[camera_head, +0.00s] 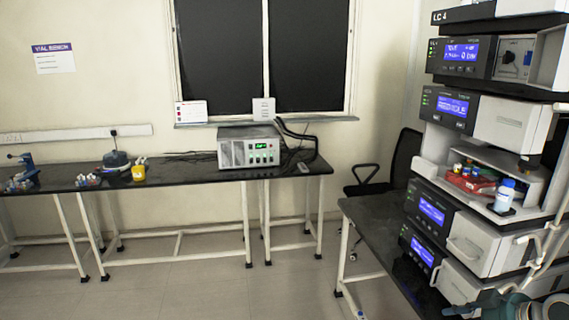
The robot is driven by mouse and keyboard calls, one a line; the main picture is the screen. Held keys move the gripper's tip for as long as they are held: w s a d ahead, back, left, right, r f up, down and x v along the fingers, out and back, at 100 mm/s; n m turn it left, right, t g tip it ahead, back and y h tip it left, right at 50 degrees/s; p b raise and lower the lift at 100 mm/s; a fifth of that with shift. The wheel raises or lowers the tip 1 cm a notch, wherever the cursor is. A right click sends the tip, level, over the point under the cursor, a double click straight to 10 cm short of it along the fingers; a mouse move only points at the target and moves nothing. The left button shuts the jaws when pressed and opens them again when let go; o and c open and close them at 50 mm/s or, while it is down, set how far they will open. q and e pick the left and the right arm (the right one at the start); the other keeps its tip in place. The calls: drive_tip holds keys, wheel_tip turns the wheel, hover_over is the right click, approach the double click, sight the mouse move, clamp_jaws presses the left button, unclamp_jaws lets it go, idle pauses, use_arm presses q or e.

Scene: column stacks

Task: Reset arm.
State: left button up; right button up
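At the bottom right corner, a dark, grey-green part that looks like my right arm and gripper (468,308) juts in from the edge. It is in front of the lower units of the instrument stack and partly cut off by the frame. I cannot tell whether its fingers are open or shut, and no held object can be made out. My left gripper is not in view.
An instrument stack (467,120) stands on a dark bench (375,215) at right. A grey box (248,152) stands on the far bench (190,174). The middle floor is clear; a black chair (400,160) stands behind.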

drive_tip(key=s+a+f+g+h, duration=0.2)
drive_tip(key=s+a+f+g, duration=0.1)
drive_tip(key=s+a+f, duration=0.85)
drive_tip(key=s+a+f+m+g+h, duration=0.15)
drive_tip(key=s+a, duration=0.25)
drive_tip(key=s, duration=0.5)
drive_tip(key=s+a+f+t, duration=0.1)
drive_tip(key=s+a+f, duration=0.15)
drive_tip(key=s, duration=0.65)
wheel_tip(320, 180, down, 28)
drive_tip(key=s+g, duration=0.2)
drive_tip(key=s+d+f+g, duration=0.1)
drive_tip(key=s+d+f, duration=0.1)
drive_tip(key=s+f, duration=1.3)
drive_tip(key=shift+s+d+b, duration=0.2)
drive_tip(key=shift+s+b, duration=0.15)
drive_tip(key=shift+s, duration=0.5)
